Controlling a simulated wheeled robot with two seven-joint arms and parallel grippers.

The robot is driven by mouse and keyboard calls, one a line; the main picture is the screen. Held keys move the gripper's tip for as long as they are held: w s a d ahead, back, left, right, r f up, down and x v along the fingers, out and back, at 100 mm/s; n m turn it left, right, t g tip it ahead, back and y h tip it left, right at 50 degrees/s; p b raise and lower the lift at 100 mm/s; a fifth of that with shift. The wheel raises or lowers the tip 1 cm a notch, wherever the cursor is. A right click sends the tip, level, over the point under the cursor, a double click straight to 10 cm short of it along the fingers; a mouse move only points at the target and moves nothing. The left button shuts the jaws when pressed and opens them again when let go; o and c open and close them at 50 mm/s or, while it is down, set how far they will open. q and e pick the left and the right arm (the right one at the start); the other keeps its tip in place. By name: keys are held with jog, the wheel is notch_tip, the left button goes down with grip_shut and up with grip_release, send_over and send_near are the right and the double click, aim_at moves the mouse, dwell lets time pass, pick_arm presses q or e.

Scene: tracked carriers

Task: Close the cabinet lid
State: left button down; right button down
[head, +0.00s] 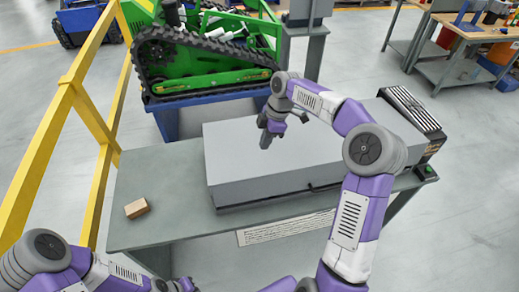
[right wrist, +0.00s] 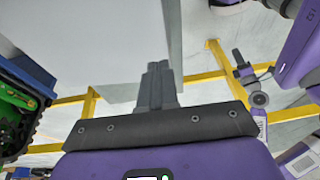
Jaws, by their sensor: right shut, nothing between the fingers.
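The grey cabinet (head: 225,190) is a low wide box on the table. Its flat light-grey lid (head: 240,150) lies level over the box, with a thin dark line along the front edge; whether it is fully seated I cannot tell. My right gripper (head: 266,139) is over the lid, pointing down, close to its top surface; contact is unclear. In the right wrist view its fingers (right wrist: 158,72) are together and empty, in front of the pale lid surface (right wrist: 110,45). My left arm is low at the left of the head view; its fingers are not clear.
A wooden block (head: 137,208) lies on the table (head: 160,170) left of the cabinet. A black slatted unit (head: 412,108) with a green button stands at the cabinet's right. Behind is a green tracked carrier (head: 205,60). A yellow railing (head: 72,95) runs along the left.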

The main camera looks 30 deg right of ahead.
aim_at(255, 176)
pick_arm(q)
jog(key=shift+r, duration=0.15)
pick_arm(e)
jog(key=x, duration=0.8)
jog(key=d+x, duration=0.1)
jog(key=x, duration=0.4)
jog(key=shift+s+f, duration=0.15)
jog(key=shift+s, duration=0.15)
